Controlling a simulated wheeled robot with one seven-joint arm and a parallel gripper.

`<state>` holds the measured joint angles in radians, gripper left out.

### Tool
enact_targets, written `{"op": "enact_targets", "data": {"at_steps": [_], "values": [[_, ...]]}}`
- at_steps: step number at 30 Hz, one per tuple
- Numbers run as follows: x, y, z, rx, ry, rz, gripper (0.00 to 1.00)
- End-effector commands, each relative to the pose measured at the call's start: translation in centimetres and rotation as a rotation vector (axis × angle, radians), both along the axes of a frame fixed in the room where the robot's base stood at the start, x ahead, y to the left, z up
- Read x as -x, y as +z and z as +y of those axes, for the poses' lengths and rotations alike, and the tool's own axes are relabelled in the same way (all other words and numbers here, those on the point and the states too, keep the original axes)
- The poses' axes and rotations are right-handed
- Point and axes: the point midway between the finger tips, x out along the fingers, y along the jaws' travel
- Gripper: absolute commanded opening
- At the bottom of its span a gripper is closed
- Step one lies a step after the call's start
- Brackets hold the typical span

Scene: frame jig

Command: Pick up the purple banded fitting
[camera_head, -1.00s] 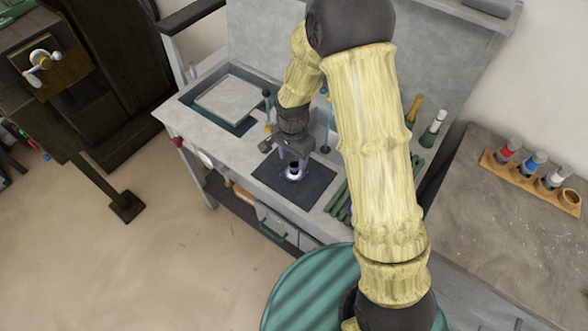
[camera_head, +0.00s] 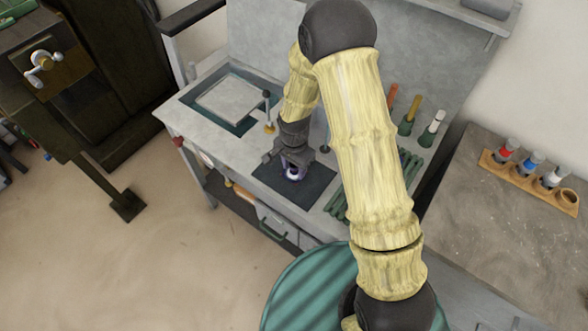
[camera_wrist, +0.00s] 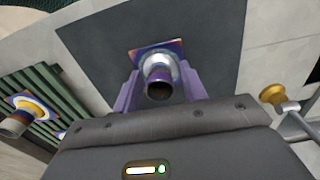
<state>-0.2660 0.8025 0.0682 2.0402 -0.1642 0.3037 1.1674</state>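The purple banded fitting (camera_wrist: 158,72) stands on the dark mat (camera_wrist: 100,40) of the workbench, with a square purple-edged base, a bright collar and a dark open tube end. In the head view the fitting (camera_head: 293,174) shows just under my gripper, partly hidden. My gripper (camera_wrist: 160,88) is open, with its purple fingers on either side of the fitting and a visible gap at each side. The gripper (camera_head: 294,168) is low over the mat in the head view.
A second fitting with a yellow band (camera_wrist: 28,112) is by the green ribbed rack (camera_wrist: 62,105). A brass-knobbed post (camera_wrist: 272,94) stands at the right in the wrist view. A wooden holder (camera_head: 530,181) with coloured pieces is on the right table.

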Motion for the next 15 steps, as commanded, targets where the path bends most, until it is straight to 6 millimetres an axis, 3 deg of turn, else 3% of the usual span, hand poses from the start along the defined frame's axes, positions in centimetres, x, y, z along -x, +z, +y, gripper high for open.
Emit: {"op": "enact_targets", "data": {"at_steps": [1, 6, 15], "values": [[0.00, 0.01, 0.00, 0.000, 0.000, 0.000, 0.31], [-0.01, 0.01, 0.01, 0.000, 0.000, 0.000, 0.00], [-0.06, 0.29, 0.02, 0.000, 0.000, -0.001, 0.00]]}}
